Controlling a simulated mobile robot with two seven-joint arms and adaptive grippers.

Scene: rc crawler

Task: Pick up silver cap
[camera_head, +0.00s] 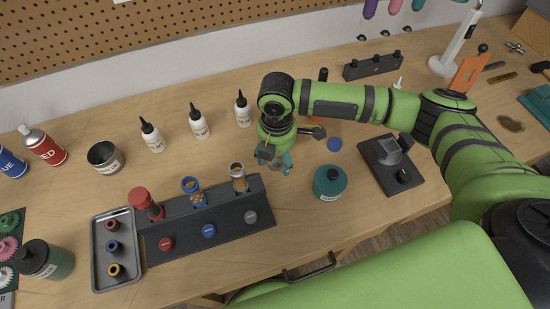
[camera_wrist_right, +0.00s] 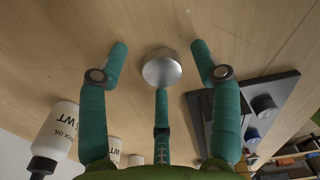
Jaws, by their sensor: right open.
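The silver cap (camera_wrist_right: 162,72) is a round, shiny disc in the right wrist view. It lies between the spread teal fingers of my right gripper (camera_wrist_right: 160,50), just beyond the tip of the middle finger. The fingers look apart from it. In the head view my right gripper (camera_head: 275,160) points down over the table, just beyond the right end of the black rack (camera_head: 195,222). The gripper largely hides the spot beneath it there, so I cannot clearly make out the cap. My left gripper is not in view.
The rack holds red, blue and grey-labelled shock parts. A grey tray (camera_head: 99,255) with small rings stands left of it. A teal jar (camera_head: 329,182) stands close right of my gripper. White oil bottles (camera_head: 199,124) stand behind. A black stand (camera_head: 390,165) is farther right.

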